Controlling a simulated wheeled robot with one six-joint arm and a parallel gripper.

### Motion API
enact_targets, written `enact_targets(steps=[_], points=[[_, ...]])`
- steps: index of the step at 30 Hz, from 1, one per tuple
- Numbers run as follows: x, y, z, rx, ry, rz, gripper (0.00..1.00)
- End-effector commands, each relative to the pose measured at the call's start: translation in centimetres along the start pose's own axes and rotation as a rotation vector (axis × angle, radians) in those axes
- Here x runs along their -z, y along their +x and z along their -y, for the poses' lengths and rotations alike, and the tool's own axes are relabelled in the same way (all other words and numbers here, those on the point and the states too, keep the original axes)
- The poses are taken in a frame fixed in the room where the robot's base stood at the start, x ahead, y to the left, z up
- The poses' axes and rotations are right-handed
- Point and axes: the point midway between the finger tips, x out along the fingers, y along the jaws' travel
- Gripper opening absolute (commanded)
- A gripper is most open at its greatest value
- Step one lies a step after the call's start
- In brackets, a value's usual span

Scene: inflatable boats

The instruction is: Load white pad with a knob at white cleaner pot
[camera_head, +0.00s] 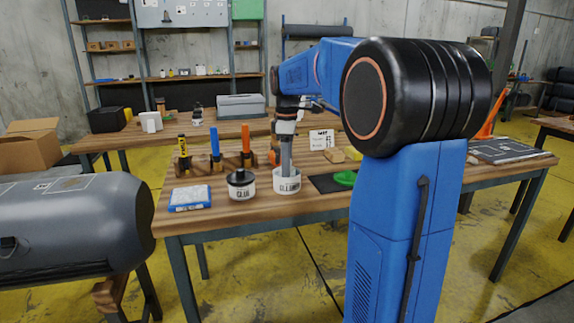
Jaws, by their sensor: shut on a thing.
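The white cleaner pot (287,182) stands upright and open on the wooden table, with dark lettering on its front. My gripper (287,163) points straight down over it, its fingers at the pot's mouth. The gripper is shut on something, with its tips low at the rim. The white pad with a knob is not clearly visible; the pot's wall and the fingers hide what is held there. I cannot tell how deep it sits or whether it touches the pot's inside.
A black-lidded glue pot (241,185) stands close left of the cleaner pot, with a blue-and-white pack (190,197) further left. Upright tools in wooden holders (216,164) stand behind. A green disc (344,178) lies to the right. A grey inflatable tube (75,225) is at left.

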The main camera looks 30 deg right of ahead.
Motion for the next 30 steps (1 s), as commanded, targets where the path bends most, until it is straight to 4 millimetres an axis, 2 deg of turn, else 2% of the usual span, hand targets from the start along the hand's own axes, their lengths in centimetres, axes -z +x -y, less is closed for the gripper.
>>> enact_targets(steps=[14,30], points=[[0.0,0.0,0.0,0.004,0.000,0.002,0.23],[0.0,-3.5,0.0,0.001,0.000,0.000,0.23]])
